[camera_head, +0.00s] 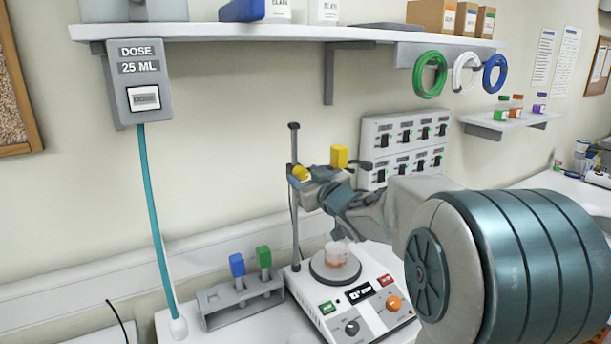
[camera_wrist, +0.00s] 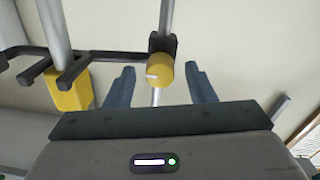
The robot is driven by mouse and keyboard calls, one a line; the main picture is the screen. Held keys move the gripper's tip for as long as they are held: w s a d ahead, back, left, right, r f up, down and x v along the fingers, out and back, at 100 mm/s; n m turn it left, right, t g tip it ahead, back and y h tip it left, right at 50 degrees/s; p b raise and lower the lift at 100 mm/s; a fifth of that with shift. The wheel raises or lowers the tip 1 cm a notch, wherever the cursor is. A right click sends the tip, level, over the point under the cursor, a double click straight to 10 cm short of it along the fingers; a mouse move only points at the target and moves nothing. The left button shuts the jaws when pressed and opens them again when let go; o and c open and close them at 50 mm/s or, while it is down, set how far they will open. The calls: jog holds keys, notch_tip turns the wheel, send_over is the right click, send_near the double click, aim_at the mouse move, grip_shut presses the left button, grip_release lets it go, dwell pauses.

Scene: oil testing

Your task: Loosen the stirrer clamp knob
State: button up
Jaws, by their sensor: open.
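The yellow stirrer clamp knob (camera_head: 301,173) sits on the upright rod (camera_head: 294,225) of the stirrer stand. In the wrist view the knob (camera_wrist: 160,73) has a pale mark on its face and sits on a dark clamp block (camera_wrist: 164,45). My gripper (camera_head: 318,186) is open in front of the knob. In the wrist view my gripper's two fingers (camera_wrist: 160,84) stand on either side of the knob, with a gap on both sides. A clamp arm runs left to a forked end beside a yellow piece (camera_wrist: 70,90), also visible in the head view (camera_head: 339,156).
The hotplate stirrer (camera_head: 350,300) stands below, with a small vessel (camera_head: 337,254) on its plate. A rack (camera_head: 240,302) with blue-topped and green-topped items is at its left. A switch panel (camera_head: 404,142) is on the wall behind. A shelf (camera_head: 300,33) runs above.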

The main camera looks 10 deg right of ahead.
jog(key=c, duration=1)
jog(key=shift+f+n+b, duration=0.1)
jog(key=shift+n+b, duration=0.3)
jog(key=shift+b, duration=0.1)
jog(key=n+b, duration=0.2)
jog(key=b, duration=0.1)
jog(key=shift+f+n, duration=0.15)
jog(key=shift+n, duration=0.15)
jog(key=n+b, duration=0.5)
jog(key=shift+n, duration=0.3)
jog(key=n+b, duration=0.4)
jog(key=n, duration=0.1)
jog(key=shift+n+y+b, duration=0.3)
jog(key=shift+n+b, duration=0.75)
jog(key=shift+n, duration=1.15)
jog(key=shift+r, duration=0.2)
